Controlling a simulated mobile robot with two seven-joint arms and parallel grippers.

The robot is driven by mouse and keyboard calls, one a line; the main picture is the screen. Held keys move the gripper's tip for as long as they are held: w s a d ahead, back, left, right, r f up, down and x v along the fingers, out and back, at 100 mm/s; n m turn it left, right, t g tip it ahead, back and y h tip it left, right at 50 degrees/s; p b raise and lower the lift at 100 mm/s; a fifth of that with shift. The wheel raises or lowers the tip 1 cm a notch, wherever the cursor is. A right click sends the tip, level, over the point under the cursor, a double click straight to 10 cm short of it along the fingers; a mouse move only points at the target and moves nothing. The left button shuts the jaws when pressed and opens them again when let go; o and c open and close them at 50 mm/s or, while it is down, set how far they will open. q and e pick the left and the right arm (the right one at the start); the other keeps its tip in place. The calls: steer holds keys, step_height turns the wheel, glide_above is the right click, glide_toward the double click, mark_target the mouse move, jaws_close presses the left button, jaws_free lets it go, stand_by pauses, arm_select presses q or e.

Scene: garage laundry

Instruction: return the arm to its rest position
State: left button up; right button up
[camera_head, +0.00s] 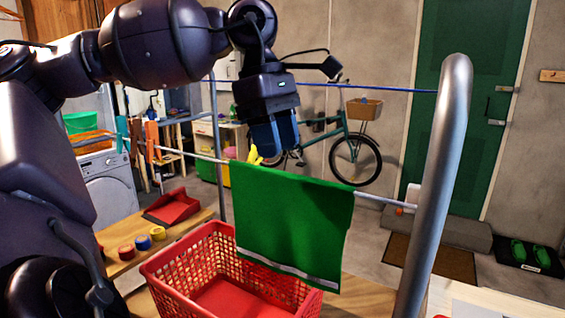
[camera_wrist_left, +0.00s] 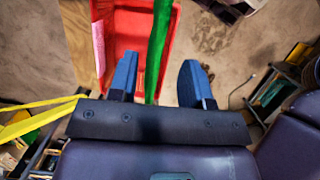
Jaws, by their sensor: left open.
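My left arm comes in from the left in the head view and bends down at the top middle. Its gripper (camera_head: 275,148) points down just above the rail, near the towel's upper left corner. In the left wrist view its two blue fingers (camera_wrist_left: 158,78) stand apart. The green towel (camera_head: 295,230) hangs over the rail, with a pale stripe near its lower edge. It shows as a narrow green strip (camera_wrist_left: 158,45) beyond the fingers. A yellow clip (camera_head: 254,156) sits at the towel's upper left corner, beside the fingers. My right gripper is not in view.
A red basket (camera_head: 185,270) stands below the towel. The rail (camera_head: 195,155) and a blue line (camera_head: 395,90) run to a thick metal post (camera_head: 440,180) on the right. A red dustpan (camera_head: 172,206) and small coloured rolls (camera_head: 143,242) lie on the wooden bench at left.

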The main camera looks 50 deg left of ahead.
arm_select(q)
steer(key=v, duration=0.4)
steer(key=shift+r, duration=0.25)
steer(key=shift+a+r, duration=0.15)
steer(key=shift+r, duration=0.15)
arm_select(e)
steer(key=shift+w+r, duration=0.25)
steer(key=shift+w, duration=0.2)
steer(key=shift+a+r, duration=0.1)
